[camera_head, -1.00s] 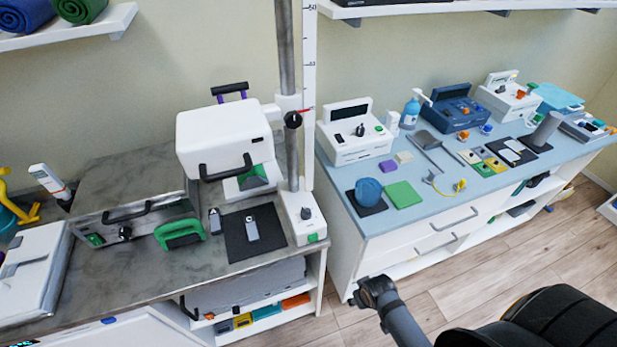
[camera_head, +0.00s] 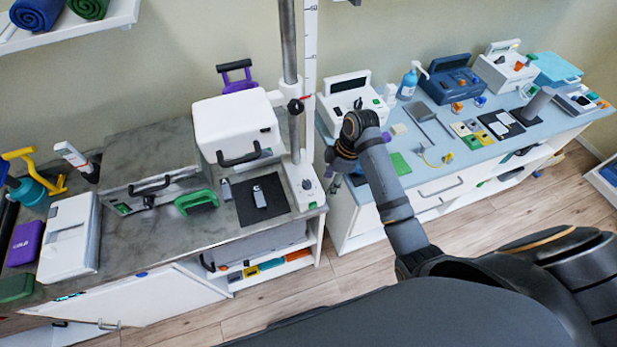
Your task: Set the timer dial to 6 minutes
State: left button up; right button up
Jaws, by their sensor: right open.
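Several dials are in view, and I cannot read which belongs to the timer. A white unit at the foot of the column (camera_head: 306,186) has a small dark knob and a green button. A white console (camera_head: 347,92) on the blue-topped bench has a dark knob on its front, partly behind my right arm. A grey panel on the left counter also has a dark knob (camera_head: 148,201). My right gripper (camera_head: 334,170) is open, small and partly hidden by its wrist, between the column unit and the console, apart from the column knob. My left gripper is out of view.
A green-handled tool (camera_head: 197,201) and a dark mat (camera_head: 262,199) lie in front. Blue and white devices crowd the right bench. Floor shows between the benches.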

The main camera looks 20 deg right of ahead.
aim_at(308, 181)
jog(key=w+a+r+n+g+y, duration=0.1)
jog(key=w+r+n, duration=0.4)
jog(key=w+n, duration=0.1)
jog(key=shift+y, duration=0.3)
jog(key=x, duration=0.9)
jog(key=shift+s+a, duration=0.25)
jog(key=shift+a+f, duration=0.1)
jog(key=shift+f, duration=0.35)
jog(key=shift+c, duration=0.4)
grip_shut()
